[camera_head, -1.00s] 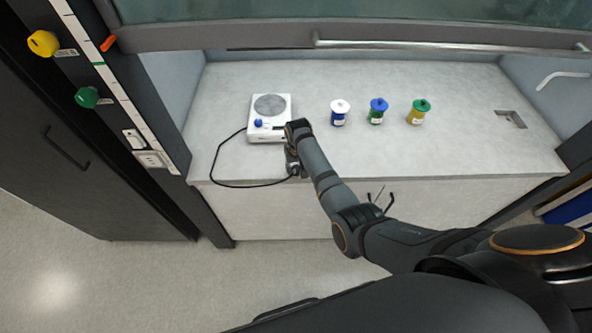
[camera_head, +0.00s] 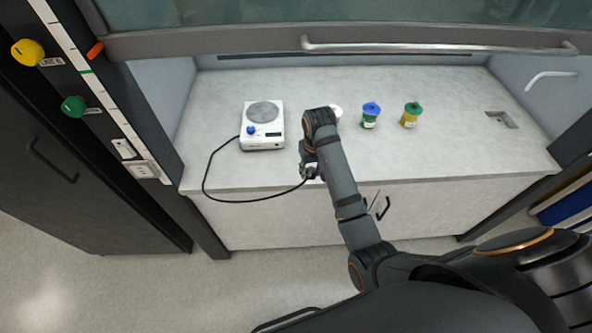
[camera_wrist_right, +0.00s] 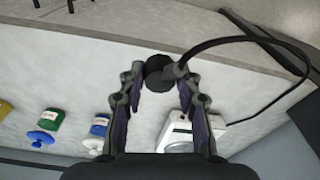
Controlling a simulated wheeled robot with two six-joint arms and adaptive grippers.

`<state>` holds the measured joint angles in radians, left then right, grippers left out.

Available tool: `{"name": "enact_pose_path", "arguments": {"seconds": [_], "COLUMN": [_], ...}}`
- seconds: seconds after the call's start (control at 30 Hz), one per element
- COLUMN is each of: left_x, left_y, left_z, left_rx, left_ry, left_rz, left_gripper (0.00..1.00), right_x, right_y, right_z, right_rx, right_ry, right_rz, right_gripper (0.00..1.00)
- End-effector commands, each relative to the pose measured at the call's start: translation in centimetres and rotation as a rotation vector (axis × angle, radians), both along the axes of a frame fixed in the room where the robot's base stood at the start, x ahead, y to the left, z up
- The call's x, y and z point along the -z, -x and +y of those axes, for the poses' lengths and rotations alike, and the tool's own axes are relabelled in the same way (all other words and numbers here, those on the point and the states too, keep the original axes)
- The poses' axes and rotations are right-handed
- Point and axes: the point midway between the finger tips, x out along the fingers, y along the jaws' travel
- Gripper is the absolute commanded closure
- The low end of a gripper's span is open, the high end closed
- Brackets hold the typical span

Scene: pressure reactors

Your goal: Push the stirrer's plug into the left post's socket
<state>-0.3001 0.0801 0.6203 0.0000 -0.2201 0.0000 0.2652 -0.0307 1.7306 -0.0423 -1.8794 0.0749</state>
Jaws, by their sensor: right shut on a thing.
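The white stirrer (camera_head: 262,128) with a round grey plate and blue knob stands on the worktop. Its black cord (camera_head: 205,180) loops from its left side over the worktop's front edge to my right gripper (camera_head: 309,172). In the right wrist view my right gripper (camera_wrist_right: 160,82) is shut on the round black plug (camera_wrist_right: 158,72), with the cord leaving it to the right. The plug's pins are not visible. The left post (camera_head: 125,110) carries a socket (camera_head: 143,170) low on its face, well left of the gripper and apart from the plug. My left gripper is not in view.
Blue-capped (camera_head: 370,115) and green-capped (camera_head: 411,114) jars stand right of my arm; a white-capped jar (camera_head: 337,111) is partly hidden behind it. Yellow (camera_head: 27,52) and green (camera_head: 74,106) knobs stick out beside the left post. The worktop's front left is clear except for the cord.

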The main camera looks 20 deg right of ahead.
Motion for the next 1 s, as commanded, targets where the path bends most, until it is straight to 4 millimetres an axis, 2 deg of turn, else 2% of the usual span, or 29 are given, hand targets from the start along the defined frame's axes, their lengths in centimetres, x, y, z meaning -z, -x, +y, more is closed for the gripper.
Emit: {"name": "enact_pose_path", "arguments": {"seconds": [0.17, 0.3, 0.77, 0.87, 1.0], "left_x": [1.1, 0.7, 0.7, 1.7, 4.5], "left_y": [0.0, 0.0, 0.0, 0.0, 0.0], "left_z": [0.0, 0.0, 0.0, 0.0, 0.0], "left_rx": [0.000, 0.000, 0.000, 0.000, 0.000], "left_ry": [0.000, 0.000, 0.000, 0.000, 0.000], "left_rz": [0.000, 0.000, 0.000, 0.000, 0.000], "left_gripper": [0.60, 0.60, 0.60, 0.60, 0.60], "right_x": [-1.4, -2.2, -2.5, -1.5, 1.4], "right_y": [2.9, 4.1, 4.5, 4.5, 4.5], "right_z": [-1.7, -2.4, -2.6, -2.6, -2.6], "right_rx": [-0.002, 0.000, 0.000, 0.000, 0.000], "right_ry": [0.004, 0.002, 0.000, 0.000, 0.000], "right_rz": [-0.005, -0.004, -0.004, -0.004, -0.004], "right_gripper": [0.94, 0.94, 0.94, 0.94, 0.94]}}
